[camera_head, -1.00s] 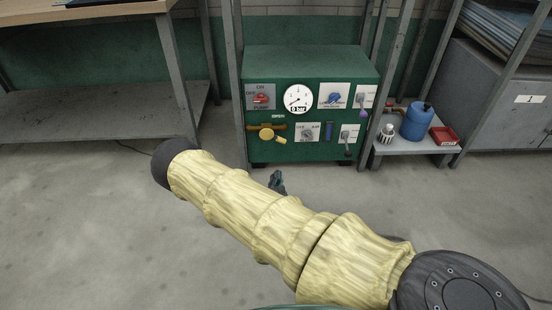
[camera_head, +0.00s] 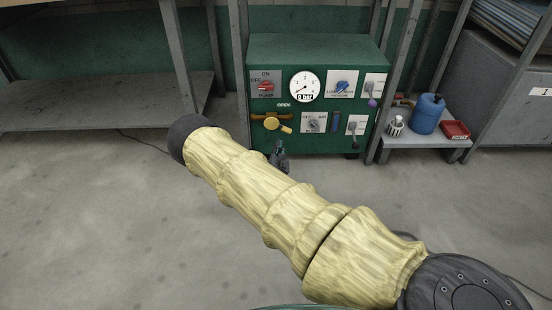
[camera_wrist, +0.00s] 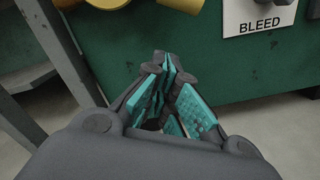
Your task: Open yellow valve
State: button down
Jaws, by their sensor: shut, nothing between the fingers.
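The yellow valve (camera_head: 272,124) is on the front of the green pump cabinet (camera_head: 320,50), at its left side under an "OPEN" label. Its round yellow knob has a short handle pointing down and to the right. In the wrist view, yellow parts of it show at the top edge (camera_wrist: 182,4). My gripper (camera_head: 279,150) is in front of the cabinet, just below the valve and apart from it. In the wrist view its teal-padded fingers (camera_wrist: 168,75) are closed together with nothing held. The lower part of my gripper is hidden behind my arm in the head view.
The cabinet also has a red pump switch (camera_head: 265,87), a gauge (camera_head: 304,86) reading near zero and a blue knob (camera_head: 343,87). Metal posts stand at both sides. A low shelf (camera_head: 425,142) at right holds a blue canister (camera_head: 427,114) and a red box (camera_head: 455,130). Floor in front is clear.

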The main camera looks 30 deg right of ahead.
aim_at(281, 128)
jog(key=shift+s+d+r+b, duration=0.1)
jog(key=shift+d+r+b, duration=0.25)
jog(key=shift+r, duration=0.4)
jog(key=shift+s+d+r+b, duration=0.1)
jog(key=shift+d+r+b, duration=0.15)
jog(key=shift+d+r, duration=0.35)
jog(key=shift+a+r, duration=0.15)
jog(key=shift+r, duration=0.05)
